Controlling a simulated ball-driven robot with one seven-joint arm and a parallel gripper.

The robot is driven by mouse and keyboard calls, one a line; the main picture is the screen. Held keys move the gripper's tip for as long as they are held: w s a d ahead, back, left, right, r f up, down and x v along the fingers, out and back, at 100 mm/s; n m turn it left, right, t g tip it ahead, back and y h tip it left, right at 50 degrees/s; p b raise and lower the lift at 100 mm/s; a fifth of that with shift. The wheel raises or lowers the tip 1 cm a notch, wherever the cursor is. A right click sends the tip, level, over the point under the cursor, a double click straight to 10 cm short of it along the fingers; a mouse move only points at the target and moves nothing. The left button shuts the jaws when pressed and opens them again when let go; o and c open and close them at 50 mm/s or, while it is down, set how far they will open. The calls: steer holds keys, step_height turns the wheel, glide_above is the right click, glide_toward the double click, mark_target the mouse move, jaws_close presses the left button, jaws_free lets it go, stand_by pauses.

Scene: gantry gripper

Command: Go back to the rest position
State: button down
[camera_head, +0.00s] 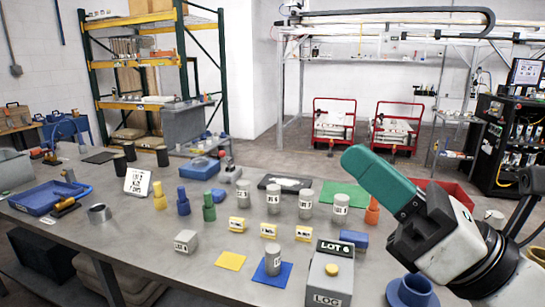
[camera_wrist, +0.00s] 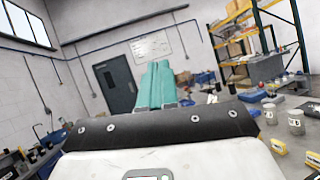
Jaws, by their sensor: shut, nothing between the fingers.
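My gripper (camera_head: 378,178) shows at the right of the head view, raised above the table (camera_head: 150,235). Its teal fingers point up and to the left. In the wrist view the two teal fingers (camera_wrist: 161,85) lie side by side, shut, with nothing between them. The gripper is apart from everything on the table. The wrist view looks past the fingers at a wall with a dark door (camera_wrist: 117,84) and a whiteboard (camera_wrist: 151,47).
Several grey labelled cylinders (camera_head: 306,204), yellow labelled blocks (camera_head: 268,230), a blue tray (camera_head: 50,197) and a LOG box (camera_head: 329,280) stand on the table. A blue ring-shaped part (camera_head: 412,291) is under my arm. A shelving rack (camera_head: 150,60) and red carts (camera_head: 334,122) stand behind.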

steer(key=w+d+f+m+t+h, duration=0.1)
steer(key=d+m+t+h, duration=0.6)
steer(key=m+h, duration=0.6)
steer(key=d+f+m+t+h, duration=0.1)
steer(key=d+m+t+h, duration=0.4)
steer(key=d+m+h, duration=0.85)
steer(key=w+d+f+m+g+h, duration=0.1)
steer(key=d+f+m+g, duration=0.1)
steer(key=f+m+g, duration=0.5)
steer(key=d+f+m+g, duration=0.2)
steer(key=f+m+g, duration=0.2)
steer(key=f+m, duration=0.65)
steer(key=s+a+f+g+y, duration=0.15)
steer(key=s+f+g, duration=0.25)
steer(key=f, duration=0.8)
steer(key=s+a+f+g+y, duration=0.1)
steer(key=s+f+g+y, duration=0.25)
steer(key=f, duration=0.85)
steer(key=s+a+f+g+y, duration=0.1)
steer(key=s+a+f+g, duration=0.1)
steer(key=s+f, duration=0.4)
steer(key=s+a+f+g+y, duration=0.2)
steer(key=s+f+g, duration=0.3)
steer(key=s, duration=0.6)
steer(key=shift+s+a+f+m, duration=0.2)
steer(key=shift+s+f+m, duration=0.1)
steer(key=shift+f, duration=0.05)
